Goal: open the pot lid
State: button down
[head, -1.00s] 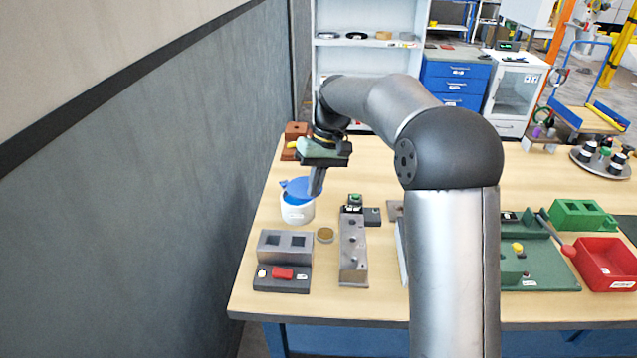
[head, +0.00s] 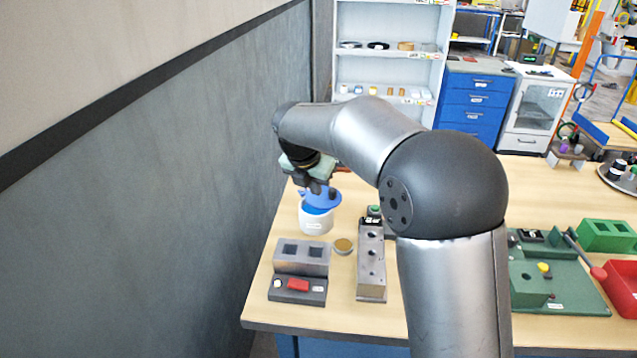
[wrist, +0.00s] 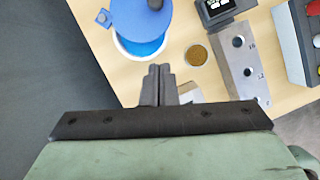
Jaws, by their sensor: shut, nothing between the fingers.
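The pot (head: 316,224) is a white tub with a label, standing near the left edge of the table. Its blue lid (head: 325,198) is raised and tilted at the rim, with the blue inside showing below it. The wrist view shows the lid (wrist: 138,22) partly over the pot's opening, and the white rim (wrist: 122,46) around the blue inside. My gripper (head: 316,187) is above and close to the lid in the head view. In the wrist view my gripper (wrist: 159,72) has its fingers together and empty, apart from the lid and rim in the picture.
A grey two-hole block (head: 302,257) with a red button stands in front of the pot. A dark wall (head: 180,200) runs close along the left.

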aim_at(329, 202)
jog(key=w+f, duration=0.1)
jog(key=f, duration=0.1)
jog(key=w+d+f+p, duration=0.1)
jog(key=w+f, duration=0.1)
jog(key=w+d+f+p, duration=0.1)
jog(key=w+f, duration=0.1)
jog(key=shift+f, duration=0.25)
jog(key=shift+w+d, duration=0.35)
jog(key=shift+w, duration=0.2)
jog(key=shift+a, duration=0.1)
